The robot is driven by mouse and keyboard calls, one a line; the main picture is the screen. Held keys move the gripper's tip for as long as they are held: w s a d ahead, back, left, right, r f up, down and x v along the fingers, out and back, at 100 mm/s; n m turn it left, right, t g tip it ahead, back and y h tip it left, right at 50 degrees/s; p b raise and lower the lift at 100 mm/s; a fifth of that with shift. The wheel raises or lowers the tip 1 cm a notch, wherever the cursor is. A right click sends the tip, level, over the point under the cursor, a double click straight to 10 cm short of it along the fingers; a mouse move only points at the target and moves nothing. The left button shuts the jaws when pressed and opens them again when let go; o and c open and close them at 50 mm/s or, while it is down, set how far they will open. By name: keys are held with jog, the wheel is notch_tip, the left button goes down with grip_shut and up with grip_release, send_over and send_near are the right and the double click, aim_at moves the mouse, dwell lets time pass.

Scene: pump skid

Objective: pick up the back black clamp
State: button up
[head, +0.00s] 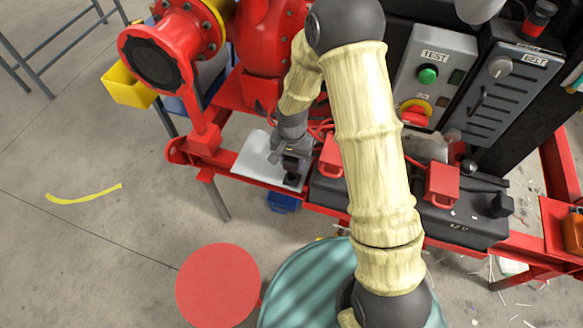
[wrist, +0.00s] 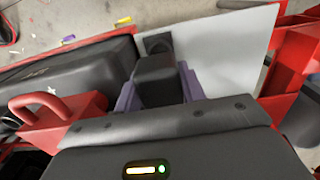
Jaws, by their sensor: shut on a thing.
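My gripper (head: 288,165) is down at the white plate beside the battery. In the wrist view its purple-grey fingers (wrist: 158,92) are shut on a blocky black clamp (wrist: 157,70), one finger on each side. The far end of the clamp lies over the edge of the white plate (wrist: 225,50), and I cannot tell whether it touches it. In the head view the black clamp (head: 292,179) shows only as a small dark piece under the gripper. The plate (head: 248,162) also shows there, left of the battery.
The black battery (head: 458,228) stands on the red skid frame, with red handled clamps (head: 331,160) (head: 442,185) on it and a black piece (head: 500,206) at its right end. The test box (head: 432,75) stands behind. Red pump piping (head: 265,40) rises at the back left.

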jog(key=shift+d+r, duration=0.1)
jog(key=shift+r, duration=1.85)
jog(key=shift+w+f, duration=0.1)
